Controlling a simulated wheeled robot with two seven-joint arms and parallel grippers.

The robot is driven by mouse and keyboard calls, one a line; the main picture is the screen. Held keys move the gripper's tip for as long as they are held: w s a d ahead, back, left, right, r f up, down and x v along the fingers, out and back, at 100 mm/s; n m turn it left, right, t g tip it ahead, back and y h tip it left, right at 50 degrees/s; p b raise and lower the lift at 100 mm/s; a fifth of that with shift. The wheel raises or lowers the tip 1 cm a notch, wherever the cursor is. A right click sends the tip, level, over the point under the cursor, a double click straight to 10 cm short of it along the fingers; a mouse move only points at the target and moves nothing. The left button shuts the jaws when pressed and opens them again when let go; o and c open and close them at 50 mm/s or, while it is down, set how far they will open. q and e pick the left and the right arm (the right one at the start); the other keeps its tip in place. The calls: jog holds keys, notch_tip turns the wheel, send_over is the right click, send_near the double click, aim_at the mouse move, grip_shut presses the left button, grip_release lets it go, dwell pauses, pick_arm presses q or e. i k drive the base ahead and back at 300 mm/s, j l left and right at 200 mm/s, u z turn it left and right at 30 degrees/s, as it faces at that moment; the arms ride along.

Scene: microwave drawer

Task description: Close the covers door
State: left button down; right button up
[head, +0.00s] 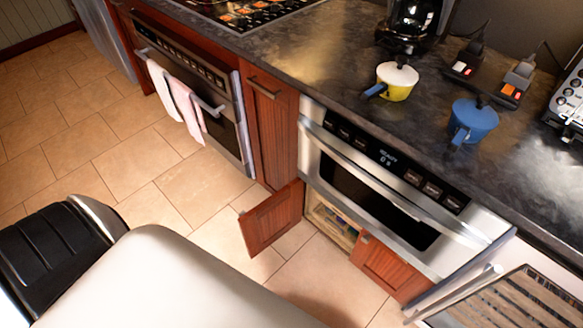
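A low cabinet under the steel microwave has two reddish wood doors. The left cabinet door (272,217) is swung wide open, out to the left over the floor tiles. Through the gap, the cabinet interior (332,222) shows light wood and some small items, too small to make out. The right cabinet door (395,270) looks flush with the cabinet front, with a small handle at its upper left. Neither of my grippers is in view.
The microwave (375,190) sits above the cabinet, under a dark counter (330,75) with pots and a coffee maker. A wall oven (190,85) with towels (177,100) is at left. Tiled floor (130,150) is clear before the oven. A rack door (515,300) is at lower right.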

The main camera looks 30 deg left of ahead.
aim_at(264, 225)
jog(key=j+z, duration=0.5)
jog(key=k+j+z, duration=0.1)
jog(key=j+z, duration=0.4)
jog(key=k+j, duration=0.15)
jog(key=j, duration=0.3)
jog(key=k+j+z, duration=0.15)
jog(key=j, duration=0.3)
jog(key=k+j, duration=0.15)
jog(key=j, duration=0.25)
jog(key=k+j+z, duration=0.1)
jog(key=j, duration=0.35)
jog(key=k+j, duration=0.2)
jog(key=j, duration=0.2)
jog(key=k+j+z, duration=0.15)
jog(key=j, duration=0.25)
